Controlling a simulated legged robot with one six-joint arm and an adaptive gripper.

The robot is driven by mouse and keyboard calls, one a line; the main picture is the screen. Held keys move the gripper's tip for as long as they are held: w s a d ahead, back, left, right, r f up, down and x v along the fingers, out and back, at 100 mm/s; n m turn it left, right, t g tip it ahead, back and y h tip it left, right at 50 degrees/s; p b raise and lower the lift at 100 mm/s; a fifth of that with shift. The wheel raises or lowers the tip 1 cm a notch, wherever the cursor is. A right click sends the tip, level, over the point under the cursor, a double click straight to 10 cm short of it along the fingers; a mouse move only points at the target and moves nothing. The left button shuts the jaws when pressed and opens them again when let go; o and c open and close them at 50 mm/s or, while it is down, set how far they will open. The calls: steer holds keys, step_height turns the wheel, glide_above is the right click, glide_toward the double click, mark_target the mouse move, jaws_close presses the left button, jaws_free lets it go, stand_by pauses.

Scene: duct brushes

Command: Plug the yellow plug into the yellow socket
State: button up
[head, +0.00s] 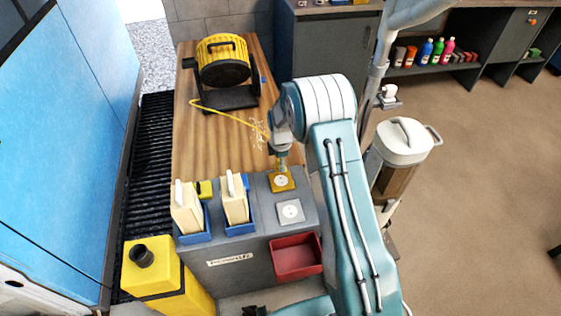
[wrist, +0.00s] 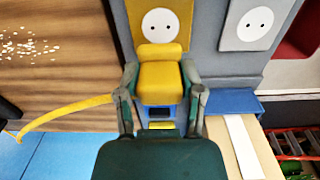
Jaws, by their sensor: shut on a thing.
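My gripper (wrist: 161,84) is shut on the yellow plug (wrist: 160,62), with one finger on each side of it. In the wrist view the plug's front end lies just below the round white face of the yellow socket (wrist: 160,22) and overlaps the lower part of its plate. I cannot tell whether they touch. The socket's two holes are uncovered. In the head view my gripper (head: 282,161) is over the far edge of the yellow socket (head: 281,182) on the grey box; the plug is mostly hidden there. A yellow cord (head: 228,114) runs from the left toward my gripper.
A white socket (head: 290,211) sits beside the yellow one, nearer the front. A yellow drum machine (head: 223,62) stands on the wooden table (head: 200,144). Blue holders with cream panels (head: 235,198) are left of the sockets. A red bin (head: 296,257) hangs at the box's front.

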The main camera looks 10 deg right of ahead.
mark_target(282, 180)
steer(key=shift+f, duration=0.1)
steer(key=shift+f, duration=2.8)
steer(key=shift+d, duration=0.2)
steer(key=shift+f, duration=0.45)
steer(key=o, duration=1.1)
steer(key=shift+o, duration=0.2)
step_height(282, 180, up, 12)
steer(key=shift+f, duration=0.1)
